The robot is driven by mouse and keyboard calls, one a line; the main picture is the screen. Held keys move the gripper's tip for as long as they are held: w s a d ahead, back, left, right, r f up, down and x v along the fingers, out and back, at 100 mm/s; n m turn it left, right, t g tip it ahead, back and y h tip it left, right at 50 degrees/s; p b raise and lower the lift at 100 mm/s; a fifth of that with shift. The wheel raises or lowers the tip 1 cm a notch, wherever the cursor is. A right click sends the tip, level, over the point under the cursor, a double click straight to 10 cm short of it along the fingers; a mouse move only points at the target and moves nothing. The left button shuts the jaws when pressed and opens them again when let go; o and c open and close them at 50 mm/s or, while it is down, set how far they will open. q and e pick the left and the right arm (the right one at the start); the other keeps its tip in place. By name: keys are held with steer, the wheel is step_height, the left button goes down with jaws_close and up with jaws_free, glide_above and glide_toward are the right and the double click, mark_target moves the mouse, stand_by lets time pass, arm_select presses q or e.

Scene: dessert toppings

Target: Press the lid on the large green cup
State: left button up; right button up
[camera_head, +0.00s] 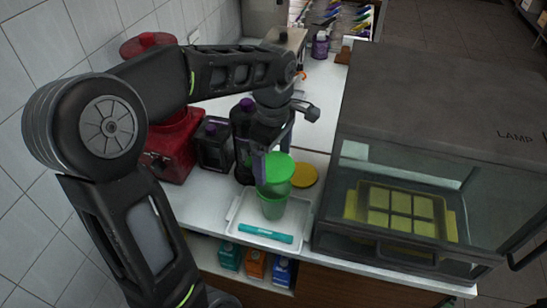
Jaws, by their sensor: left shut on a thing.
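The large green cup (271,207) is translucent and stands upright on a white tray on the counter. A bright green round lid (280,167) shows above it, looking tilted. I cannot tell whether the lid touches the cup's rim. My left gripper (270,159) reaches down from above and is shut at the left edge of the lid. Its fingers partly hide the lid's edge. My right gripper is not in view.
The white tray (232,209) also holds a teal marker-like stick (266,233). A yellow disc (304,175) lies behind the cup. Dark purple-capped containers (215,146) and a red machine (171,150) stand left. A large glass-fronted warmer (430,100) blocks the right.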

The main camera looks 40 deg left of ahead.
arm_select(q)
steer(key=shift+f+b, duration=2.05)
steer(key=shift+f, duration=0.9)
steer(key=shift+f+b, duration=0.4)
steer(key=shift+f, duration=0.05)
stand_by(0.4)
steer(key=o, duration=1)
steer(key=shift+o, duration=0.2)
steer(key=shift+r, duration=0.1)
steer(key=shift+r+p, duration=2.3)
steer(key=shift+r, duration=0.65)
steer(key=shift+c, duration=0.2)
jaws_close()
